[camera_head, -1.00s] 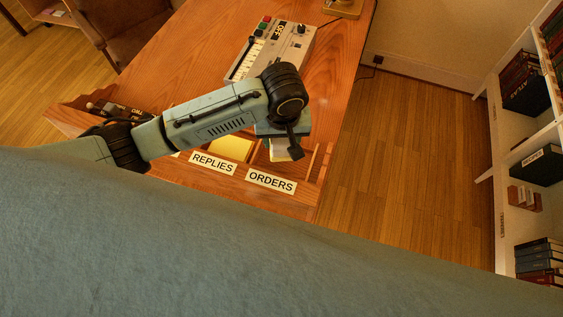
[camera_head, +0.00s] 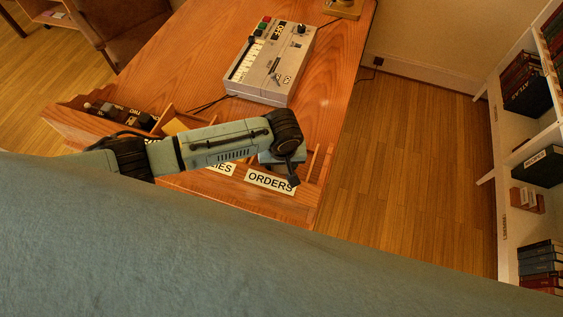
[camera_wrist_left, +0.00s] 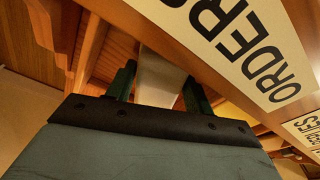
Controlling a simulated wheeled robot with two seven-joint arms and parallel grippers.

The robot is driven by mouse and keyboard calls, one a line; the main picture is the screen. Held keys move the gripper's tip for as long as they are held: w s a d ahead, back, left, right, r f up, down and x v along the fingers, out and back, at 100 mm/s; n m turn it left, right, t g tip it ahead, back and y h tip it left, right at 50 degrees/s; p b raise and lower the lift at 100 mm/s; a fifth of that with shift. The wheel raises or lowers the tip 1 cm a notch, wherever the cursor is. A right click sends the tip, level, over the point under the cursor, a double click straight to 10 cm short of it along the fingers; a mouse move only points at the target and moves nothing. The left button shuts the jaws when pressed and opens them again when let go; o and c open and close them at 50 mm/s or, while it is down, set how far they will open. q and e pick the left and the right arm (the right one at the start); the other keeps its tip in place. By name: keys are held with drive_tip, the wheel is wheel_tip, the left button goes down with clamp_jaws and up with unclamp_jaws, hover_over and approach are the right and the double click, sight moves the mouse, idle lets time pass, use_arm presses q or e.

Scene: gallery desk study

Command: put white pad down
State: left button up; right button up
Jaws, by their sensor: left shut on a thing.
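The white pad (camera_wrist_left: 158,82) shows between the two green fingers of my left gripper (camera_wrist_left: 160,76) in the left wrist view. The fingers are shut on it. The pad's far end is among the wooden dividers, beside the ORDERS label (camera_wrist_left: 243,42); whether it touches the wood I cannot tell. In the head view my left gripper (camera_head: 282,162) is over the desk organiser's ORDERS slot, behind the ORDERS label (camera_head: 271,181). My wrist hides the pad there. My right gripper is not in view.
A grey machine (camera_head: 270,65) with coloured buttons stands on the desk (camera_head: 210,60) behind my arm. A yellow pad (camera_head: 175,127) shows partly behind my forearm. Dark stamps (camera_head: 115,112) sit in the organiser's left end. A bookshelf (camera_head: 510,215) stands at the right, with floor between.

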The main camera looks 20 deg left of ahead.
sight(282, 169)
use_arm(q)
drive_tip(key=shift+f, duration=0.15)
drive_tip(key=o, duration=0.9)
drive_tip(key=r, duration=0.4)
drive_tip(key=s+r+p, duration=0.1)
drive_tip(key=r, duration=0.7)
drive_tip(key=shift+s+d+r+p, duration=0.15)
drive_tip(key=shift+d+p, duration=0.15)
drive_tip(key=shift+p, duration=0.05)
